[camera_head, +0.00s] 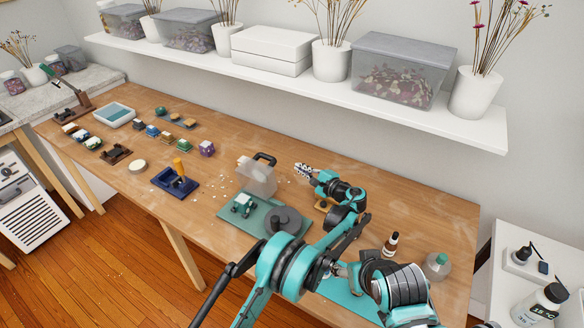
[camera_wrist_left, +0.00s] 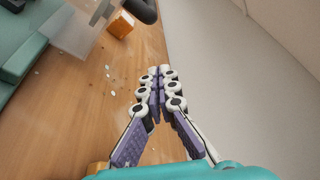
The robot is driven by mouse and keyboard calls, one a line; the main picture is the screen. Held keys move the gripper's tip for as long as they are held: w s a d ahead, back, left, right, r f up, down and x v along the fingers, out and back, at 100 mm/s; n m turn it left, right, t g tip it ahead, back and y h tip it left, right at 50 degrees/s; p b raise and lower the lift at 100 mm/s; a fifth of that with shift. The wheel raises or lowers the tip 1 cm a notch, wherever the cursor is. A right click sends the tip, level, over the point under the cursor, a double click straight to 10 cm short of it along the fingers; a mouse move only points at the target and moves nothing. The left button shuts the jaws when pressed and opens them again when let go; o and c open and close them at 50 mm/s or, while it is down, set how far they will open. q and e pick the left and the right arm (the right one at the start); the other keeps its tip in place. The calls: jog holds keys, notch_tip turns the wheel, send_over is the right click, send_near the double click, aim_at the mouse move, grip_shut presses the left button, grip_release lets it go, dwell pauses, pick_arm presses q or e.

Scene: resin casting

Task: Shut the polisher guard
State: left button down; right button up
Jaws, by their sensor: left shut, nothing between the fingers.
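The polisher (camera_head: 262,216) is a teal base with a dark grey disc (camera_head: 284,219) and a small teal-and-white part at its left. Its guard (camera_head: 256,180) is a clear cover raised upright at the back edge of the base, with a black handle (camera_head: 265,157) on top. In the left wrist view the clear guard (camera_wrist_left: 70,35) shows at the upper left and the handle (camera_wrist_left: 141,10) at the top. My left gripper (camera_head: 300,170) is shut and empty, to the right of the guard and apart from it; its closed fingers (camera_wrist_left: 160,75) point toward the table's back. My right gripper is out of view.
White chips are scattered around the guard. A blue stand (camera_head: 176,182) with a yellow handle is to the left. A dropper bottle (camera_head: 390,245) stands to the right. The wall shelf (camera_head: 300,85) runs behind.

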pick_arm(q)
jog(key=b+x, duration=0.3)
jog(key=x, duration=0.6)
jog(key=s+a+r, duration=0.1)
jog(key=s+a, duration=0.1)
jog(key=s, duration=0.1)
jog(key=shift+a+r, duration=0.1)
jog(key=shift+r, duration=0.25)
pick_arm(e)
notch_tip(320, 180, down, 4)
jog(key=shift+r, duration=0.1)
